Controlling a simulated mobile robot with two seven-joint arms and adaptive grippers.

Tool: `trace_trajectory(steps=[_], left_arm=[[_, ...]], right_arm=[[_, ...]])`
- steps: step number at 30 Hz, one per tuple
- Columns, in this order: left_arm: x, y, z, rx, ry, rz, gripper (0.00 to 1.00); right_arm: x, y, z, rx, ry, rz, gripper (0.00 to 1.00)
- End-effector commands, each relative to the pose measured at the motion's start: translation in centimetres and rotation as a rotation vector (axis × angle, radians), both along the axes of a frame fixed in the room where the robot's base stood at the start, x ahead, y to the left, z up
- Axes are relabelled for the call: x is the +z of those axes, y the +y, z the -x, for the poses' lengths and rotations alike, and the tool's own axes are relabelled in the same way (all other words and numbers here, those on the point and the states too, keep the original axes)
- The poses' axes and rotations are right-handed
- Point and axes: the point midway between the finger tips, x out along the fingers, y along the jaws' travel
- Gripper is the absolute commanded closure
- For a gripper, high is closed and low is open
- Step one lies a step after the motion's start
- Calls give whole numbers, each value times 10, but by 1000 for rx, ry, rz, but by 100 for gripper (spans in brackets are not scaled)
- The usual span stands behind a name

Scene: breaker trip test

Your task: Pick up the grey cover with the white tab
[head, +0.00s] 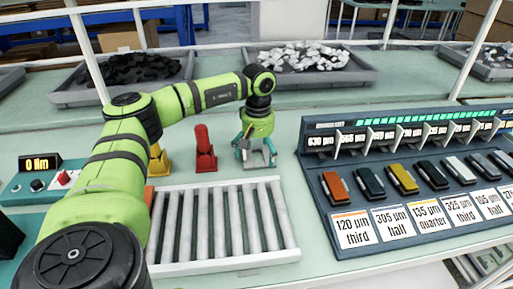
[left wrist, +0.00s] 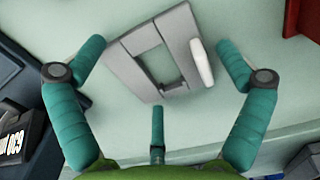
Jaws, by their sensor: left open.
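The grey cover (left wrist: 150,58) lies flat on the pale green bench, with a rectangular opening in its middle. Its white tab (left wrist: 202,63) is on its right side in the left wrist view. My left gripper (head: 257,158) points down over the cover in the head view, where the fingers hide most of it. In the left wrist view the teal fingers of my left gripper (left wrist: 158,85) are spread wide around the cover, with a gap on the tab side. The left finger is close to the cover's edge; I cannot tell whether they touch. My right gripper is not in view.
A red stand (head: 204,150) and a yellow stand (head: 158,162) are left of the gripper. A roller tray (head: 290,225) lies in front. A dark panel (head: 322,178) with coloured, labelled blocks is at right. Trays of black and white pieces stand behind.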

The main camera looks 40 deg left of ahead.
Motion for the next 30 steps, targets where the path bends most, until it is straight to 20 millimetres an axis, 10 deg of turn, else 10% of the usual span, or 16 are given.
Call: trace_trajectory(steps=[2,6,12,30], left_arm=[[0,0,0,0,0,0,0],[0,0,0,0,0,0,54],[-2,0,1,-2,4,-1,93],[-4,-3,1,-6,8,2,100]], right_arm=[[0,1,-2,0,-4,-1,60],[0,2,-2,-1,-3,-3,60],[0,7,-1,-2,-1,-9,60],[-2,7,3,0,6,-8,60]])
